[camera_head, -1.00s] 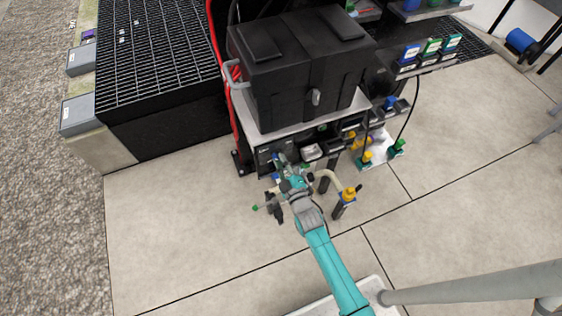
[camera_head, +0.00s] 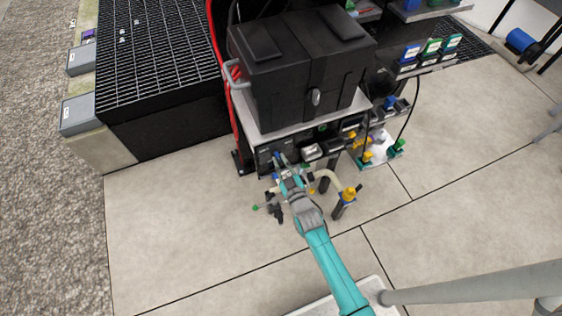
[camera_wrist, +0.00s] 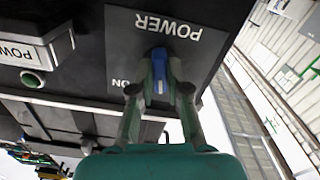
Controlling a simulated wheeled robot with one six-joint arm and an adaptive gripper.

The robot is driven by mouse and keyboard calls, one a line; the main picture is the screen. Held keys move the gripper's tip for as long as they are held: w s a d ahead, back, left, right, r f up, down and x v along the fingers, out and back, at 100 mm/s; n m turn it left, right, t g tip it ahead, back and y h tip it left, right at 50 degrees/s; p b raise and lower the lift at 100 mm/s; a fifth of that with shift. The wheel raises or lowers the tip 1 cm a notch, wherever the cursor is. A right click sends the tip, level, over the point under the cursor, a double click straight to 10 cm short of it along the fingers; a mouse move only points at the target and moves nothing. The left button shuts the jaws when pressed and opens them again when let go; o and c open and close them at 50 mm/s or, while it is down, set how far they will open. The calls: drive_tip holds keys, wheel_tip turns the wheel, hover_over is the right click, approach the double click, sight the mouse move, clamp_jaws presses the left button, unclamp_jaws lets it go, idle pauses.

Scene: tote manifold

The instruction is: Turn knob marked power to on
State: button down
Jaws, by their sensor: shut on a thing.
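The power knob (camera_wrist: 160,68) is blue and sits on a dark panel (camera_wrist: 125,48) with the label POWER, which reads upside down in the wrist view. The letters ON show on the panel to the left of the knob. My gripper (camera_wrist: 160,88) is shut on the knob, one finger on each side. In the head view my gripper (camera_head: 284,168) is at the left part of the panel front, under the black case. The knob is mostly hidden there by the gripper, and its exact pointing is hard to tell.
A black case (camera_head: 290,95) stands on the shelf above the panel. A grey boxed part (camera_wrist: 35,45) with a POWER label is beside the knob. A pipe valve with a yellow handle (camera_head: 349,193) stands to the right. A red hose (camera_head: 222,75) runs at the left.

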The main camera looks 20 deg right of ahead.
drive_tip(key=m, duration=0.6)
drive_tip(key=shift+a+m, duration=0.1)
drive_tip(key=shift+m, duration=0.2)
drive_tip(key=m, duration=0.5)
drive_tip(key=shift+m, duration=0.3)
drive_tip(key=c, duration=1.1)
unclamp_jaws()
drive_tip(key=shift+c, duration=0.2)
drive_tip(key=shift+s, duration=0.1)
drive_tip(key=s, duration=1.1)
drive_tip(key=shift+s, duration=0.4)
